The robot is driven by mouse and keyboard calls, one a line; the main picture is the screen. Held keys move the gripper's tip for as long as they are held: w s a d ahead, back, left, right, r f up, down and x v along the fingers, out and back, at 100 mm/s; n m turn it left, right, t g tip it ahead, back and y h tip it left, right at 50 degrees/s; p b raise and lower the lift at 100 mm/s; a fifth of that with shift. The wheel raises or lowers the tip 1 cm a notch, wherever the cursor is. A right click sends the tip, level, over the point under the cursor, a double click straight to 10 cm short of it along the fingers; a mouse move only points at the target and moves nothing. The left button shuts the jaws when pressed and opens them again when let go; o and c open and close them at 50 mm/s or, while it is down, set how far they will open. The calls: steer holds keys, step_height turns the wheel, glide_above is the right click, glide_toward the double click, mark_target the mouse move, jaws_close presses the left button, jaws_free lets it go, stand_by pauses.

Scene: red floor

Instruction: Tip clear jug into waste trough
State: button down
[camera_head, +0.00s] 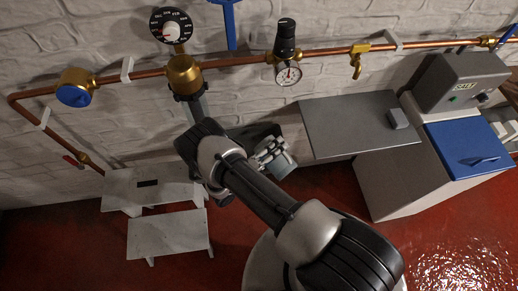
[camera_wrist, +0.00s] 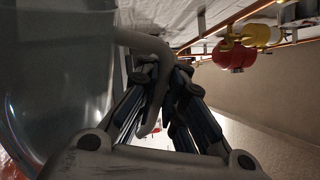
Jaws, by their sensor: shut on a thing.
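The clear jug (camera_wrist: 60,80) fills the left of the wrist view, see-through and grey. Its pale handle (camera_wrist: 145,42) curves from the jug's top into my gripper (camera_wrist: 155,98), whose fingers are closed on it. In the head view my gripper (camera_head: 268,153) is beside the wall, left of the grey worktop. A small pale part of the jug (camera_head: 284,166) shows just below the fingers. A dark grey open shape (camera_head: 250,134) behind my arm may be the waste trough; my arm hides much of it. I cannot tell the jug's tilt or contents.
A copper pipe (camera_head: 345,50) with valves and gauges runs along the white brick wall. A grey worktop (camera_head: 345,128) and a white cabinet with a blue lid (camera_head: 470,145) stand right. A white step stool (camera_head: 168,233) stands left. Red floor is clear at lower left.

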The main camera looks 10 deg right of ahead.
steer(key=shift+w+a, duration=0.15)
steer(key=shift+w, duration=0.1)
stand_by(0.3)
